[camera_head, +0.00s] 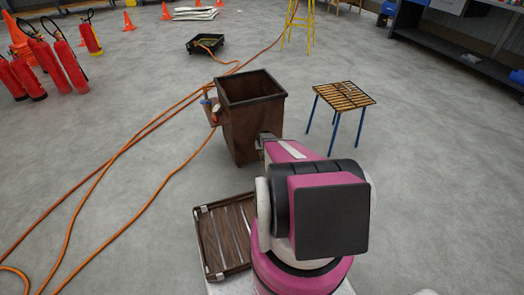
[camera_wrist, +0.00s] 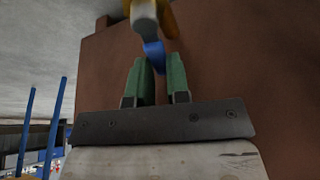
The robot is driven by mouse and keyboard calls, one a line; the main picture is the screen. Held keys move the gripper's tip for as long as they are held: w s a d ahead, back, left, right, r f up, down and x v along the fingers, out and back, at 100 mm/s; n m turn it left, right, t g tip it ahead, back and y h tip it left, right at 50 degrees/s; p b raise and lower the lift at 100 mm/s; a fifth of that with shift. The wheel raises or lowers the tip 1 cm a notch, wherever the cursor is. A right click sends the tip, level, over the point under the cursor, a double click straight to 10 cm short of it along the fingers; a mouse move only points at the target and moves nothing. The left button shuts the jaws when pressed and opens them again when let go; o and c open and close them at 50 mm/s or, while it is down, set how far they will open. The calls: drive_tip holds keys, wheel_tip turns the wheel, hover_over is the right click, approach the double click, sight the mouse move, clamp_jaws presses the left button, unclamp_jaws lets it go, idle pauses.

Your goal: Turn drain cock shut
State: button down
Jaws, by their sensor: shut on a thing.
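A rusty brown open-topped tank (camera_head: 252,122) stands on the floor in the head view. Its brown wall (camera_wrist: 235,70) fills much of the wrist view. The drain cock (camera_wrist: 168,22) shows at the top of the wrist view, with a yellowish body, a pale grey part and a blue lever (camera_wrist: 153,56). My gripper (camera_wrist: 159,68) has two green fingers, shut on the blue lever, which shows between their tips. In the head view my arm reaches the tank's near face and hides most of the cock.
A slatted table (camera_head: 344,96) with blue legs stands right of the tank. A slatted brown tray (camera_head: 224,238) lies left of my arm. Orange hoses (camera_head: 110,165) cross the floor at left. Red extinguishers (camera_head: 70,68) stand at upper left. A gauge (camera_head: 215,113) sits on the tank's left side.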

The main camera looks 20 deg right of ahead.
drive_tip(key=shift+s+d+m+g+h, duration=0.65)
drive_tip(key=shift+s+m+g, duration=0.05)
drive_tip(key=shift+m, duration=1.95)
drive_tip(key=shift+s+d+m+g+h, duration=0.6)
drive_tip(key=shift+s+m+g, duration=0.1)
drive_tip(key=shift+m, duration=1.9)
drive_tip(key=shift+s+d+m+g+h, duration=0.65)
drive_tip(key=shift+s+m+g, duration=0.05)
drive_tip(key=shift+m, duration=1.95)
drive_tip(key=c, duration=1.1)
unclamp_jaws()
drive_tip(key=v, duration=1)
drive_tip(key=shift+a+r, duration=0.25)
drive_tip(key=shift+r, duration=0.1)
